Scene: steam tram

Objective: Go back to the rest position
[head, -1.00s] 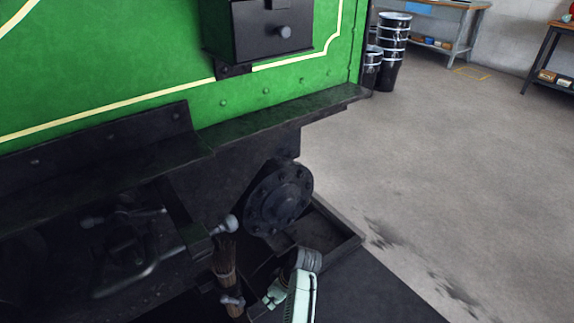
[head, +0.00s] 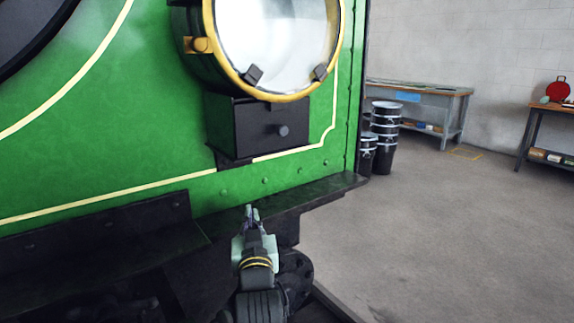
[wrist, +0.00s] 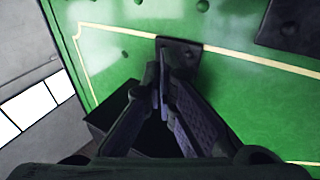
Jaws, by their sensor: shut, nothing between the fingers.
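My gripper (head: 251,212) is raised in front of the lower green panel of the steam tram (head: 120,160), below the black box (head: 262,128) under the headlamp. Its fingers are together with nothing between them. In the wrist view the closed fingers (wrist: 161,75) point toward the green panel and overlap a dark bracket (wrist: 180,55) on it. I cannot tell whether they touch it. My arm hides part of the dark round buffer (head: 296,275) behind it.
The dark ledge (head: 290,200) of the tram runs below the green panel, close to my gripper. The large headlamp (head: 270,40) juts out above. Black drums (head: 384,125) and a workbench (head: 440,95) stand at the back. The grey floor at right is clear.

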